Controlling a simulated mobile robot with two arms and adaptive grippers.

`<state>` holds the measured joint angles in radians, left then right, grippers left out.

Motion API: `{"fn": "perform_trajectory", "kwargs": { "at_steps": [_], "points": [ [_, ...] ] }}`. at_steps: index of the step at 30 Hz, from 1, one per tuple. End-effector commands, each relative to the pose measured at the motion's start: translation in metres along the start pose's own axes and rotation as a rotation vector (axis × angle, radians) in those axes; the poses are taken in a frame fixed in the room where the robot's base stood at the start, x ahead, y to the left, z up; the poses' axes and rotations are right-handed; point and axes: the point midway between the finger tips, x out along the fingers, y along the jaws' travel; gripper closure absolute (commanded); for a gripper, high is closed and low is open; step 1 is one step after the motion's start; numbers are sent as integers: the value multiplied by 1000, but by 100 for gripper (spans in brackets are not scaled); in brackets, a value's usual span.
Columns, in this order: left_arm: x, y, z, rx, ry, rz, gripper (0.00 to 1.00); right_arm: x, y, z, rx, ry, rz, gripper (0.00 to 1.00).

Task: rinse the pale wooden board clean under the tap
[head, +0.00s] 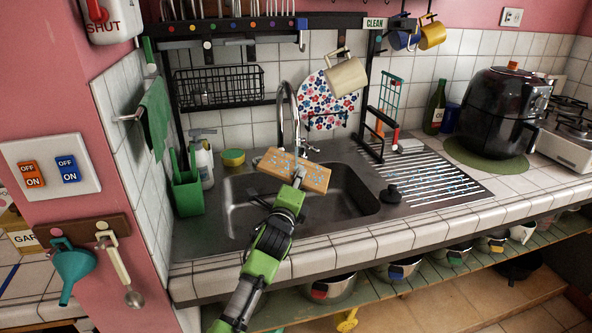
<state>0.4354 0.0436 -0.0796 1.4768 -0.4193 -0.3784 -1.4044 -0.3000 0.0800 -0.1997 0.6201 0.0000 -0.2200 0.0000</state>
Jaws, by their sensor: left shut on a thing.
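The pale wooden board (278,161) is held up over the sink basin (345,202), slightly tilted. Light blue specks dot its face; I cannot tell if they are dirt or water drops. My left gripper (298,179) is shut on the near edge of the board. The tall curved tap (281,104) rises behind the sink, and its spout end is just above and behind the board. I cannot make out a clear stream of water. My right gripper is not in view.
A ribbed drainboard (440,183) with a black plug lies right of the basin. A green caddy (188,194), a soap bottle (203,161) and a yellow sponge (233,157) stand left. A rack with a hanging cream mug (347,77) is above. A black air fryer (495,112) stands right.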

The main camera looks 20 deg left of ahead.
Motion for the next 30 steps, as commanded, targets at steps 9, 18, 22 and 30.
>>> {"fn": "perform_trajectory", "kwargs": {
  "at_steps": [9, 18, 22, 30],
  "points": [
    [-1, -2, -1, 0, 0, -3, 100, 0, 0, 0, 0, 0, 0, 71],
    [-7, -6, -14, 0, 1, -4, 100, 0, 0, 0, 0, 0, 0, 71],
    [-10, -7, -19, 0, 1, -4, 100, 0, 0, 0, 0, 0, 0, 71],
    [-14, -9, -25, 1, -1, -3, 100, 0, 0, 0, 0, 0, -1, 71]
  ]
}}
